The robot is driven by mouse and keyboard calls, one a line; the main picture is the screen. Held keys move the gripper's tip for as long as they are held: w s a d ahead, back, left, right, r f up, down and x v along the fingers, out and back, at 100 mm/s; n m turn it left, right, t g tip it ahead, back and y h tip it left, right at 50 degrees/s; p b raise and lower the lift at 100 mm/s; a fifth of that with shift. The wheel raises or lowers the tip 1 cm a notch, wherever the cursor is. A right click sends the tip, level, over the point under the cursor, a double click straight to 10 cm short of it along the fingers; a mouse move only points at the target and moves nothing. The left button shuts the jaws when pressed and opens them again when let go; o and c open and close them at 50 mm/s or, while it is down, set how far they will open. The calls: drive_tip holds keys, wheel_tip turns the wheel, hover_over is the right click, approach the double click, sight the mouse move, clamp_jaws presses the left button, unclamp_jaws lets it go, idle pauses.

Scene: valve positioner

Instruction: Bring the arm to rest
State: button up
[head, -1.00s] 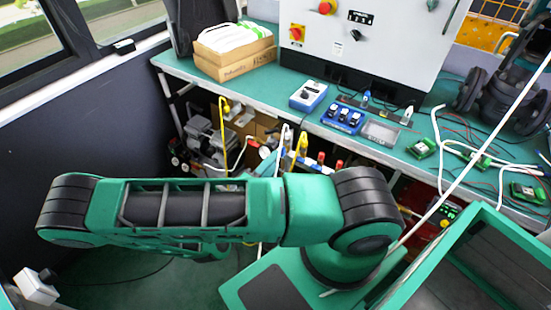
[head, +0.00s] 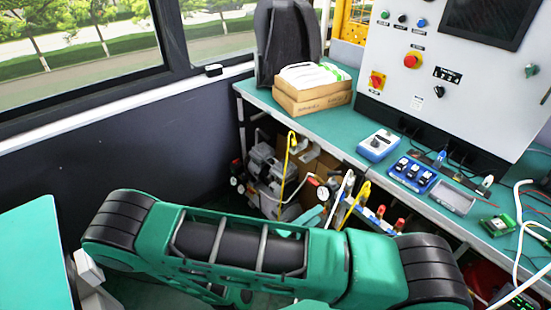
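My green and black arm (head: 240,245) lies folded across the lower part of the head view, in front of the workbench. A black-banded joint (head: 120,228) shows at its left end and another (head: 432,270) at its right end. No gripper fingers show, so I cannot tell how the gripper stands or whether it holds anything. A small white block (head: 88,265) shows beside the left joint; I cannot tell what it belongs to.
The green workbench (head: 350,128) holds cardboard boxes (head: 312,96), a blue-and-white device (head: 378,145), a blue tray of black parts (head: 412,174) and a grey control cabinet (head: 440,75). Under it are a compressor (head: 268,175) and hoses. A dark wall (head: 150,140) stands at left.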

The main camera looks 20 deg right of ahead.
drive_tip(key=s+d+r+m+g+y, duration=0.2)
drive_tip(key=s+r+y, duration=0.3)
drive_tip(key=r, duration=0.4)
drive_tip(key=s+d+r+m+g+y, duration=0.2)
drive_tip(key=s+d+r+m+y, duration=0.2)
drive_tip(key=r, duration=0.5)
drive_tip(key=s+d+r+m+g+y, duration=0.2)
drive_tip(key=s+d+r+m+y, duration=0.2)
drive_tip(key=s+r+y, duration=0.4)
drive_tip(key=shift+d+r, duration=0.3)
drive_tip(key=shift+r, duration=0.25)
